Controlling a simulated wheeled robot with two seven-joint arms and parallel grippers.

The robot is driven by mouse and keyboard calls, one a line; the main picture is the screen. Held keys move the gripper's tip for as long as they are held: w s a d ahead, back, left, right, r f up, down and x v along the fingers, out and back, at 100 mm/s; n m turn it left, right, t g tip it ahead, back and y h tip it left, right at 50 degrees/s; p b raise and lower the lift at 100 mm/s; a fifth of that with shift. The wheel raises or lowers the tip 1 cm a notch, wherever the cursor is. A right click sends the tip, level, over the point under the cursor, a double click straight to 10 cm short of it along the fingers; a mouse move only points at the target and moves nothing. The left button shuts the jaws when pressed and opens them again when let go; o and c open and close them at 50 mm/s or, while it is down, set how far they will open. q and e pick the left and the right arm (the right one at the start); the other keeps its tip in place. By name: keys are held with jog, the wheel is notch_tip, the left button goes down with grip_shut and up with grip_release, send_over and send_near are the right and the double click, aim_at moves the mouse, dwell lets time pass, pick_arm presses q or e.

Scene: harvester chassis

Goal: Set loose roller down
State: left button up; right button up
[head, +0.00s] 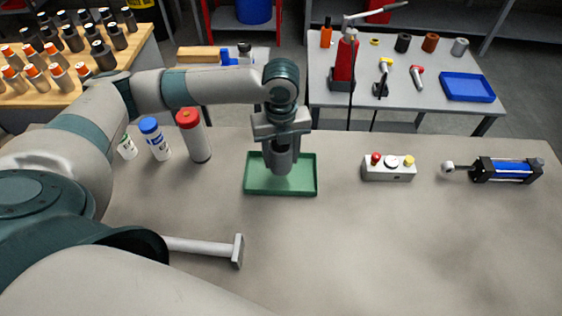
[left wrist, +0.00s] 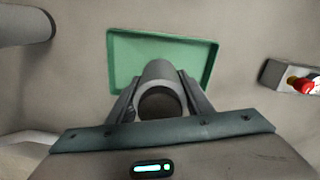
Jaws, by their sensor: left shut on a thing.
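The loose roller (head: 281,165) is a grey, hollow cylinder. My left gripper (head: 281,148) points down and is shut on it, with a finger on each side. The left wrist view shows the roller's dark open end (left wrist: 160,101) between the fingers. A shallow green tray (head: 304,183) lies on the grey table around the roller's position in the head view. The roller overlaps the tray's middle in that view. I cannot tell whether its lower end touches the tray floor. The tray (left wrist: 203,59) also shows behind the roller in the left wrist view.
Left of the tray stand a red-capped bottle (head: 196,140) and a blue-capped bottle (head: 157,142). A control box with buttons (head: 388,172) and a blue cylinder actuator (head: 508,170) are to the right. The front right table is clear.

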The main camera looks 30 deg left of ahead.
aim_at(281, 165)
pick_arm(q)
jog(key=shift+w+f, duration=0.1)
jog(key=shift+w, duration=0.05)
notch_tip(281, 165, down, 3)
jog(key=shift+f+p, duration=0.2)
jog(key=shift+p, duration=0.45)
jog(key=shift+f, duration=0.3)
jog(key=o, duration=1.5)
jog(key=shift+f, duration=0.1)
jog(key=shift+c, duration=0.2)
